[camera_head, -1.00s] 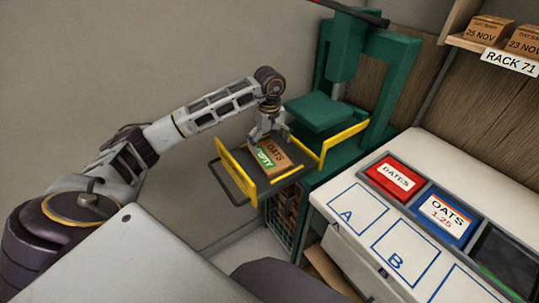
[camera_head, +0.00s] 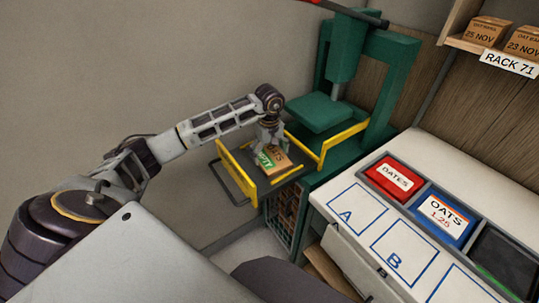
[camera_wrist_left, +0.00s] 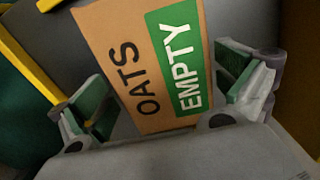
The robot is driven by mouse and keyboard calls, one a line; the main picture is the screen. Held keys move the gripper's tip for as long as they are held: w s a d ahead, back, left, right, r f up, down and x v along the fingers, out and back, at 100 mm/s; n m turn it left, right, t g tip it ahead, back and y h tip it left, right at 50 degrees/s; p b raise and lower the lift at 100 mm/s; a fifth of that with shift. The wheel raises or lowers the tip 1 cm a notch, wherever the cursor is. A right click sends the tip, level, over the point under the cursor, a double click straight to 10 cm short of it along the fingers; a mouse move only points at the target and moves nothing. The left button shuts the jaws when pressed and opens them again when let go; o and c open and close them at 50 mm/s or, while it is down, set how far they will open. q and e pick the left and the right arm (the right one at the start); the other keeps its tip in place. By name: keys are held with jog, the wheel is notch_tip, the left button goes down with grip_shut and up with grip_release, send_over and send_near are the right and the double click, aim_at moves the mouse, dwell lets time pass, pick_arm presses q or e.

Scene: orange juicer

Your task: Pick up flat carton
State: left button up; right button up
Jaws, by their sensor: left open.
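The flat carton (camera_head: 273,159) is brown with "OATS" print and a green "EMPTY" label. It lies on the dark tray (camera_head: 292,167) with yellow side rails, in front of the green press. My left gripper (camera_head: 267,146) is over the carton from above. In the left wrist view the carton (camera_wrist_left: 150,62) lies between the two open green-padded fingers of the left gripper (camera_wrist_left: 168,92), with gaps at the sides. Whether the fingers touch the carton cannot be told. My right gripper is not in view.
The green press (camera_head: 345,85) stands behind the tray, with a yellow rail (camera_head: 340,138) beside it. To the right is a white counter (camera_head: 345,212) with marked squares and bins labelled DATES (camera_head: 394,178) and OATS (camera_head: 447,214). A shelf (camera_head: 485,45) holds boxes at upper right.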

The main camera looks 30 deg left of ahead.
aim_at(270, 155)
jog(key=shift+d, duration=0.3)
pick_arm(q)
jog(key=c, duration=1.1)
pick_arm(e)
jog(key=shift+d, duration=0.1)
pick_arm(q)
jog(key=shift+r, duration=0.2)
notch_tip(270, 155, up, 8)
jog(key=shift+f, duration=0.25)
notch_tip(270, 155, up, 2)
jog(key=shift+r, duration=0.1)
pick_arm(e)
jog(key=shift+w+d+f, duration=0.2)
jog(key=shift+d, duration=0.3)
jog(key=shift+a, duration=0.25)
